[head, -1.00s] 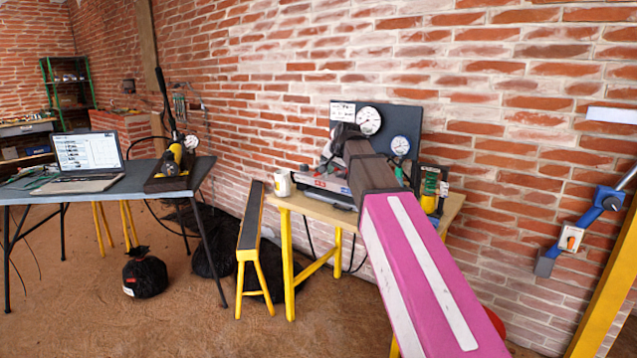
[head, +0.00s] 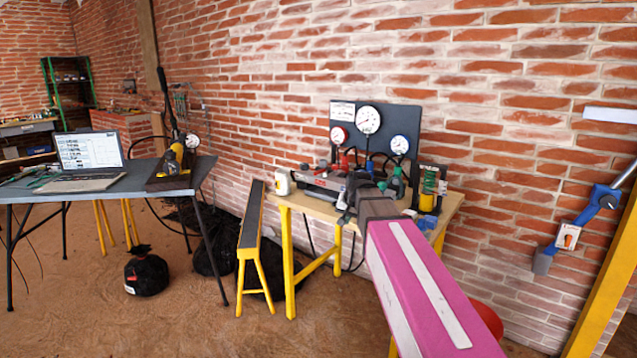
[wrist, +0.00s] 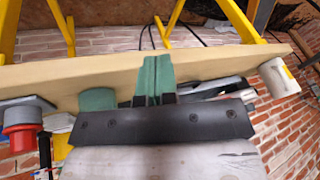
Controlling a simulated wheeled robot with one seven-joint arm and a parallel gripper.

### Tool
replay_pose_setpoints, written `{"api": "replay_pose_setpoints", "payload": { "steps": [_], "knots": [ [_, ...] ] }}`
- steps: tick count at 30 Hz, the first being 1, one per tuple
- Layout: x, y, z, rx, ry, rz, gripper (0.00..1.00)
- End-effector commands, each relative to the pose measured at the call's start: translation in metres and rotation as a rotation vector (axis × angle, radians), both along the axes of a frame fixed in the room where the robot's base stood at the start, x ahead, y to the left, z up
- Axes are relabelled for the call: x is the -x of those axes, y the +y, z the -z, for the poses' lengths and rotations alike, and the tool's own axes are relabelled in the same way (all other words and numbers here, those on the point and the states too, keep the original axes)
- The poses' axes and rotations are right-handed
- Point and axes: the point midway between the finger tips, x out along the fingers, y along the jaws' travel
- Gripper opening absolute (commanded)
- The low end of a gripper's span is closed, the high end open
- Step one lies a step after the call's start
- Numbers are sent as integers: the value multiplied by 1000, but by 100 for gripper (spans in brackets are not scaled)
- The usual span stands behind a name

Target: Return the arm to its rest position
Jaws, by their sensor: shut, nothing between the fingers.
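My arm, magenta with white stripes, reaches in from the lower right of the head view toward the wooden bench (head: 308,205). Its dark wrist end is in front of the bench. In the wrist view my gripper (wrist: 155,75) has its two green fingers shut together with nothing between them. The bench's pale wooden top (wrist: 215,67) runs behind the fingers, with yellow legs above it in that picture. I cannot tell whether the fingers touch the bench. The fingertips are not clear in the head view.
A gauge panel (head: 368,117) stands against the brick wall behind the bench. A mug (head: 283,182) is on the bench's left end. A yellow-legged trestle (head: 250,225) stands to its left, then a table with a laptop (head: 88,160). A blue bracket (head: 590,215) is at right.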

Motion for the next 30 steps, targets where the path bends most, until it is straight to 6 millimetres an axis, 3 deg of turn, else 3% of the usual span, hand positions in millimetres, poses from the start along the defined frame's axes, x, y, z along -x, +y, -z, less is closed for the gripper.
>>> {"api": "replay_pose_setpoints", "payload": {
  "steps": [1,9,18,24,30],
  "knots": [
    [16,-8,23,19,27,-9,0],
    [82,-43,117,106,151,-78,0],
    [165,-76,200,181,292,-165,0],
    [201,-87,229,206,352,-209,0],
    [210,-91,236,212,368,-221,0]
  ]
}}
